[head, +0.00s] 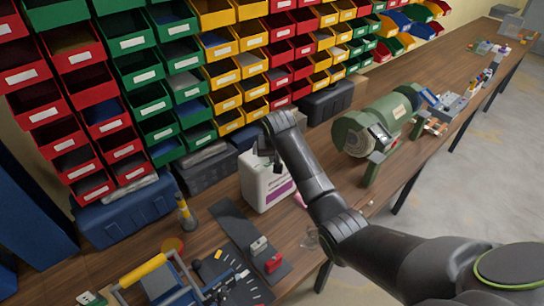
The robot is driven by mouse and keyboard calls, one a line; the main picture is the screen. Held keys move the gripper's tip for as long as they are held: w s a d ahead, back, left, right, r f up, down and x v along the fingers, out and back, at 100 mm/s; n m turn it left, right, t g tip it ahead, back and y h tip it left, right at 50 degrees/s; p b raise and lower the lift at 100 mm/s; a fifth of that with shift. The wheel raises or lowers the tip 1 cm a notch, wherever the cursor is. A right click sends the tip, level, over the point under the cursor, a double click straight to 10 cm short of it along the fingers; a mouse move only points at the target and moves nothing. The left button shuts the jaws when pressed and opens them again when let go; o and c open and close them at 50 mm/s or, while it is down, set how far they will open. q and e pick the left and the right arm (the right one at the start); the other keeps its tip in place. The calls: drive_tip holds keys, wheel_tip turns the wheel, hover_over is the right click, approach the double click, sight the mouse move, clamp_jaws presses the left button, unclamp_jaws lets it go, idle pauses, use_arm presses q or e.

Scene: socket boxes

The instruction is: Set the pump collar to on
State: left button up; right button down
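A white jug-like container (257,190) with a purple-marked label stands on the wooden bench near the middle. My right arm comes in from the lower right and bends down over its top. The end of that arm, with my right gripper (268,158), is at the container's top. The gripper is small and dark here, and I cannot tell whether its fingers are open or shut. No pump collar can be made out; the container's top is largely covered by my arm. My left gripper is not in view.
Red, green and yellow bins (140,75) line the wall behind. A green grinder-like machine (370,130) stands right of the container. A dark strip (232,222) with small blocks and a yellow-handled blue frame (150,280) lie in front at left. Dark cases (205,172) stand behind.

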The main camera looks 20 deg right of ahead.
drive_tip(key=shift+d+r+n, duration=0.1)
drive_tip(key=shift+d+n, duration=0.2)
drive_tip(key=shift+n, duration=0.2)
drive_tip(key=c, duration=1.5)
unclamp_jaws()
